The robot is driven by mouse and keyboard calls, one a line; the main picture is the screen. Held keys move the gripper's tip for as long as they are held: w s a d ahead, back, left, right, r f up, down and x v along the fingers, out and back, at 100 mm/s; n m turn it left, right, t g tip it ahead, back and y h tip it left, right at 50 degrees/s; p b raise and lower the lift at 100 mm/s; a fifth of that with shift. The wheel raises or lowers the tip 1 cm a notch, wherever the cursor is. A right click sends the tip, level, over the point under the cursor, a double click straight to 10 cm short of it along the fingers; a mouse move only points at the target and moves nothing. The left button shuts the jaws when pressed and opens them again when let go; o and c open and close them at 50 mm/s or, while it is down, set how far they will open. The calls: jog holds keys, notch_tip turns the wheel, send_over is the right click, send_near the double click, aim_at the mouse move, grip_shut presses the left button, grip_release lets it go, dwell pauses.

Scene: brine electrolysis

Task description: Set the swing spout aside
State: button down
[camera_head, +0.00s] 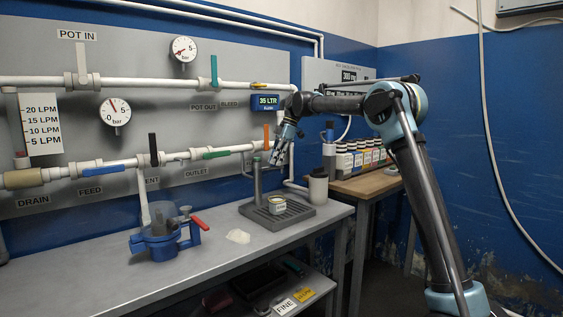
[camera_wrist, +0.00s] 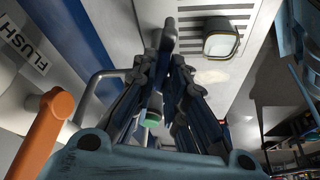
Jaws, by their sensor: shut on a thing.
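The swing spout (camera_head: 257,182) is a grey metal pipe standing at the back left of a grey slotted drip tray (camera_head: 308,211). My gripper (camera_head: 276,162) reaches down from the right to the spout's upper part. In the wrist view the fingers (camera_wrist: 167,62) are closed around a dark grey rounded piece, apparently part of the spout (camera_wrist: 168,34). A bent grey pipe shows left of the fingers. A small open tin (camera_head: 277,204) stands on the tray; it also shows in the wrist view (camera_wrist: 220,40). The fingers partly hide the spout's grip point.
An orange valve handle (camera_head: 266,137) is close behind my gripper. A white lidded cup (camera_head: 318,187) stands right of the tray. A blue filter housing with a red handle (camera_head: 200,223) sits on the left of the bench (camera_head: 215,262). Labelled bottles (camera_head: 362,157) stand at the right.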

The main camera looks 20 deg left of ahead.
jog(key=shift+w+d, duration=0.2)
jog(key=c, duration=1.7)
grip_release()
jog(key=v, duration=1.2)
jog(key=shift+s, duration=0.1)
